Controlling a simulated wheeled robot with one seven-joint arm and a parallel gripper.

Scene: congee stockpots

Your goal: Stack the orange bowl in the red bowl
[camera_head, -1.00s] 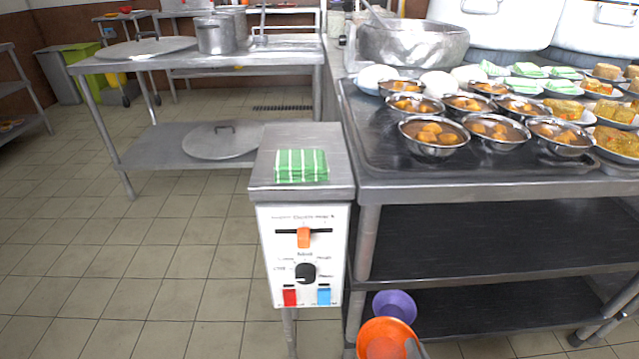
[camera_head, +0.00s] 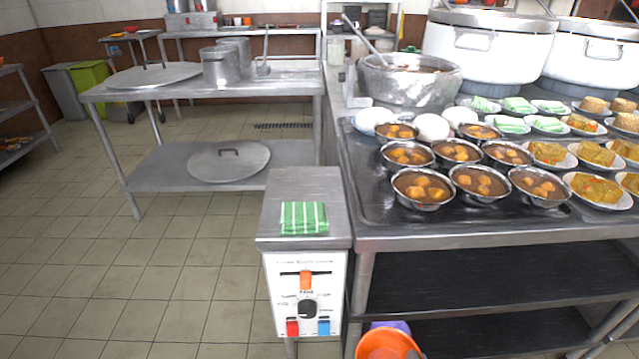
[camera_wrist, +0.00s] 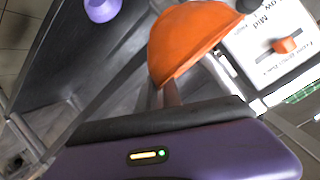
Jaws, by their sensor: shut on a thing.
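The orange bowl (camera_head: 384,346) is at the bottom edge of the head view, tilted with its inside partly showing. In the wrist view the orange bowl (camera_wrist: 190,38) hangs from the fingertips of my gripper (camera_wrist: 170,88), which is shut on its rim. In the head view the bowl is in front of the counter's lower shelves, and only a bit of my gripper shows beside it. I cannot pick out the red bowl for certain; a small reddish thing (camera_head: 131,29) sits on a far back-left table.
A control box (camera_head: 305,296) with a green striped cloth (camera_head: 303,217) stands left of the counter (camera_head: 480,238). Filled metal bowls (camera_head: 422,188) crowd the counter. Floor at left is clear.

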